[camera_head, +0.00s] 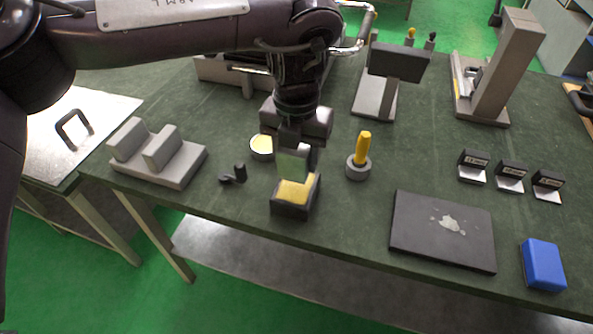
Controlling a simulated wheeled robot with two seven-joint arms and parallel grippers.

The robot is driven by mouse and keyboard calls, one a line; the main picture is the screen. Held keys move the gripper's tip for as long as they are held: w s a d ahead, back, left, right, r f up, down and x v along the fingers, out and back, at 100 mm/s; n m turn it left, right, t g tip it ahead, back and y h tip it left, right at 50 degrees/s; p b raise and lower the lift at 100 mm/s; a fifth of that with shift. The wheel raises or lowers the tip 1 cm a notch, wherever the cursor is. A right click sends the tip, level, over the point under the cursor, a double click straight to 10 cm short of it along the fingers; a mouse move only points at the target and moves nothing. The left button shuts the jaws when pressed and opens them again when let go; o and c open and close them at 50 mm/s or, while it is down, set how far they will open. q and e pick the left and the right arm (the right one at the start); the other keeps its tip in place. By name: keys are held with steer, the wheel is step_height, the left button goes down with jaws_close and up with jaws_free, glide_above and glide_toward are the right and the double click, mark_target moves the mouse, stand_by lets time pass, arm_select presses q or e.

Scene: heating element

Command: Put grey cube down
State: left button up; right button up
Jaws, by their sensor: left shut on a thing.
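My left gripper points down from above and is shut on the cube. Directly below the cube is a dark block with a yellow top (294,192), standing near the front of the green table. The cube looks just above or at the back edge of the yellow top; I cannot tell whether they touch. The gripper hides part of the cube. My right gripper is not in view.
A yellow-handled tool in a round grey holder (358,162) stands close right. A round tin (262,145) and a small black part (234,175) are close left. A grey fixture (160,155), a dark plate (443,230) and a blue block (543,265) are farther off.

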mark_target(297, 172)
arm_select(q)
steer(key=shift+f, duration=2.05)
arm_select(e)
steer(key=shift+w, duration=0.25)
arm_select(q)
steer(key=o, duration=1.3)
steer(key=shift+f, duration=0.15)
step_height(297, 172, up, 5)
steer(key=shift+r, duration=0.15)
step_height(297, 172, up, 7)
steer(key=shift+p, duration=0.7)
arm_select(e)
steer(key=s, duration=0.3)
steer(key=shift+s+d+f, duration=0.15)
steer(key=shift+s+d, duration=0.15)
